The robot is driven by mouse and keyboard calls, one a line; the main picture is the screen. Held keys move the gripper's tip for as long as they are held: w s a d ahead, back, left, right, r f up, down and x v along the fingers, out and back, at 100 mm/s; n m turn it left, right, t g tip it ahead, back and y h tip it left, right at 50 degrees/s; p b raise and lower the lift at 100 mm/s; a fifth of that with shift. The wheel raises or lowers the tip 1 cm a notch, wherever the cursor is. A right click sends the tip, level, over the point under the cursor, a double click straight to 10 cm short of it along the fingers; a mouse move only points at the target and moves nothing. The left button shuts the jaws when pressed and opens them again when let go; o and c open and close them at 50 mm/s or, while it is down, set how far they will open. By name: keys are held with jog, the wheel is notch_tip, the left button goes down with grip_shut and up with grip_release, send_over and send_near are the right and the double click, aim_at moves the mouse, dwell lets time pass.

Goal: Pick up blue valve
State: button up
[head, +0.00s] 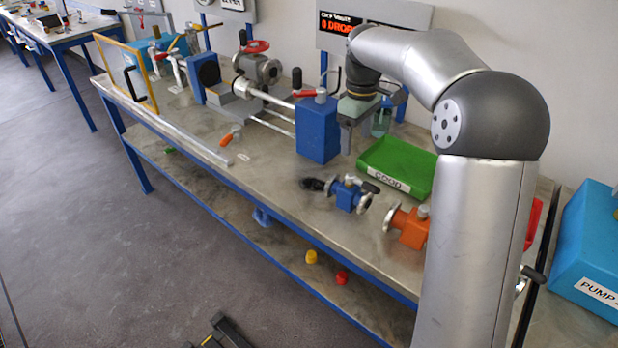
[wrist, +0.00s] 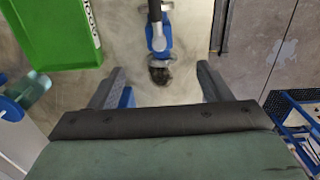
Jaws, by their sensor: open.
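The blue valve (head: 347,194) lies on the bench in the head view, with metal flanges at its ends and a black handle. In the wrist view the blue valve (wrist: 158,40) is at the top middle, beyond the fingertips and centred between them. My gripper (head: 347,138) is open and empty, pointing down above the bench, higher than the valve and behind it. In the wrist view my gripper (wrist: 160,86) shows two fingers spread wide with nothing between them. Part of the valve is cut off by the top edge there.
A green tray (head: 376,180) labelled GOOD is behind the valve. An orange valve (head: 410,228) lies to its right. A blue block (head: 318,132) stands close left of my gripper. A dark patch (head: 312,184) is left of the valve. The bench's front edge is near.

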aim_at(350, 185)
jog(key=f, duration=0.7)
jog(key=f+p, duration=0.1)
jog(key=f, duration=0.3)
jog(key=shift+w+f, duration=0.3)
jog(key=shift+f, duration=0.05)
jog(key=shift+s+f+p, duration=0.1)
jog(key=shift+f+p, duration=0.7)
jog(key=shift+f, duration=1.95)
jog(key=shift+c, duration=0.3)
jog(key=shift+r, duration=0.1)
grip_shut()
